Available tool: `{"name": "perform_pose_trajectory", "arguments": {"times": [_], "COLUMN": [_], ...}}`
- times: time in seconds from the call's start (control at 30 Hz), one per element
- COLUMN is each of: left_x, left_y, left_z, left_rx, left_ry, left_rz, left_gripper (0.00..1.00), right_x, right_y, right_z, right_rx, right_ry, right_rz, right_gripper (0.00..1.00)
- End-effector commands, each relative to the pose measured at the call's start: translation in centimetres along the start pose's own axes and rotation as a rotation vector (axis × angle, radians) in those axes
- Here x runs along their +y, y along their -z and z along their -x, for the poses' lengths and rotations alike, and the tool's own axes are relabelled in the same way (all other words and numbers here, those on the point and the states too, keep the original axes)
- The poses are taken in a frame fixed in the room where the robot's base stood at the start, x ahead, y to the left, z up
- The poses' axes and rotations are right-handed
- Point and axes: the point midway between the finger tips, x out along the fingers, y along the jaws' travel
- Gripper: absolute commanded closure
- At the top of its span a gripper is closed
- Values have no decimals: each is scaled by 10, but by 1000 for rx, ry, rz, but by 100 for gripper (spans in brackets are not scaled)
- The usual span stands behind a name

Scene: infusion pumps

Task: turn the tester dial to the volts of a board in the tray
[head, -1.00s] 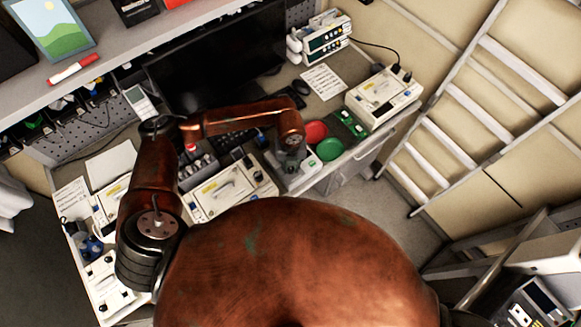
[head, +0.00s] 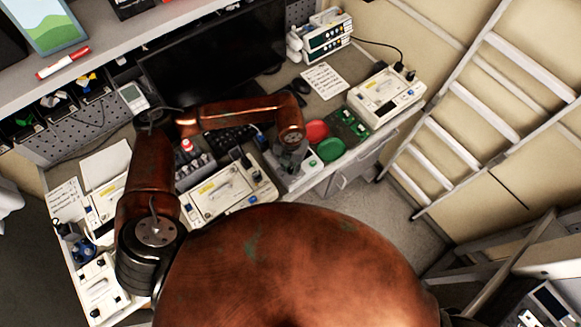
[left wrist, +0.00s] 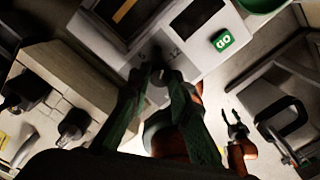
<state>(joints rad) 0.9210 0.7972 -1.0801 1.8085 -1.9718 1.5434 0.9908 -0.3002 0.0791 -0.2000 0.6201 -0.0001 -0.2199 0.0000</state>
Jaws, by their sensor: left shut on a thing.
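The tester (head: 308,181) is a pale box on the bench below my left gripper (head: 293,156) in the head view. In the left wrist view the tester (left wrist: 206,54) shows a dark screen, a green lit button and printed marks 5 and 12. My left gripper (left wrist: 160,82) is shut on the small dial (left wrist: 157,93) beside these marks. The fingers hide most of the dial, so its pointer setting cannot be read. Green boards (head: 349,124) lie at the right of the bench. My right gripper (left wrist: 235,124) shows small in the left wrist view, empty, fingers apart.
A red dish (head: 316,131) and a green dish (head: 330,149) stand right of the tester. A pale pump (head: 234,190) lies to its left and another pump (head: 386,96) to the right. A monitor (head: 212,60) stands behind. A ladder (head: 480,105) leans at the right.

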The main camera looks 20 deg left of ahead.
Motion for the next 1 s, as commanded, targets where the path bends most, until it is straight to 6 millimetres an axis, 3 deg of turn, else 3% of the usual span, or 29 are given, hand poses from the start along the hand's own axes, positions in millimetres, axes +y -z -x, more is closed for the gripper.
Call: {"name": "perform_pose_trajectory", "arguments": {"times": [0.67, 0.7, 0.83, 1.0], "left_x": [0, 0, 0, 0], "left_y": [-3, -3, -2, -1], "left_z": [2, 3, 2, 1], "left_rx": [-8, -7, -5, -3], "left_ry": [-1, -1, -1, 0], "left_rz": [-293, -289, -288, -287], "left_gripper": [100, 79, 70, 70], "right_x": [-1, -1, -1, -1], "right_y": [-5, -4, -4, -4], "right_z": [-27, -25, -24, -24], "right_rx": [-4, -4, -3, -4], "right_ry": [1, 0, 0, 0], "right_rz": [0, 0, 0, 0], "right_gripper": [60, 60, 60, 60]}}
